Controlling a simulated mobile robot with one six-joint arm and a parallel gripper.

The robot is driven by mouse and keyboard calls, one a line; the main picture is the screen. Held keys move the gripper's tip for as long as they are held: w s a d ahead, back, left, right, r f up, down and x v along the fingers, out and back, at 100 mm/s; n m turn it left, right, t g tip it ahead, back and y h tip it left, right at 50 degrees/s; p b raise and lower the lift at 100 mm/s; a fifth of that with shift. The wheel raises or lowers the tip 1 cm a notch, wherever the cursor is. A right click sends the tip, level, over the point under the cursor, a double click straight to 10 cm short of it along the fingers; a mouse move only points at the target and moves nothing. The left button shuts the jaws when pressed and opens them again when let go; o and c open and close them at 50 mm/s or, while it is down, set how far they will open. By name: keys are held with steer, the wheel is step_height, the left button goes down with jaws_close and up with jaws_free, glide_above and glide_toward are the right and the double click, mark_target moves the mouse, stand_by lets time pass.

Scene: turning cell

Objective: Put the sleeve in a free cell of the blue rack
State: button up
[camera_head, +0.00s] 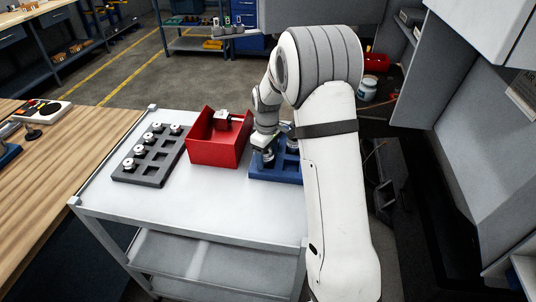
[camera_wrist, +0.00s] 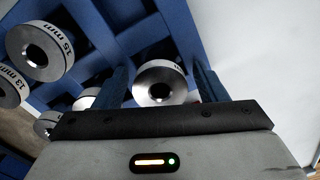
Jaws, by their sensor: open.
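The blue rack (camera_head: 262,176) sits on the white cart, right of the red bin, and my arm hides much of it. In the wrist view the blue rack (camera_wrist: 178,22) fills much of the upper picture. My gripper (camera_wrist: 162,76) is over the rack with its two fingers apart. A metal sleeve (camera_wrist: 160,70) shows between the fingers, its bore facing the camera; its label is mostly cut off. I cannot tell whether it touches the fingers. A 15 mm sleeve (camera_wrist: 47,50) and a 13 mm sleeve (camera_wrist: 10,88) show to its left.
On the cart (camera_head: 190,205), a dark grey rack (camera_head: 135,178) with several sleeves stands at the left. The red bin (camera_head: 215,154) stands close to the blue rack. The front of the cart top is clear. A wooden bench (camera_head: 50,180) adjoins at left.

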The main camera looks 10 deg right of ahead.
step_height(320, 180, up, 12)
steer(key=b, duration=0.1)
steer(key=s+r+m+t, duration=0.1)
steer(key=s+r+m, duration=0.4)
steer(key=s, duration=0.8)
steer(key=s+f+m+t, duration=0.1)
steer(key=s+m, duration=0.3)
steer(key=s, duration=1.3)
steer(key=shift+d+f+t, duration=0.15)
steer(key=shift+d+t, duration=0.05)
steer(key=shift+t, duration=0.4)
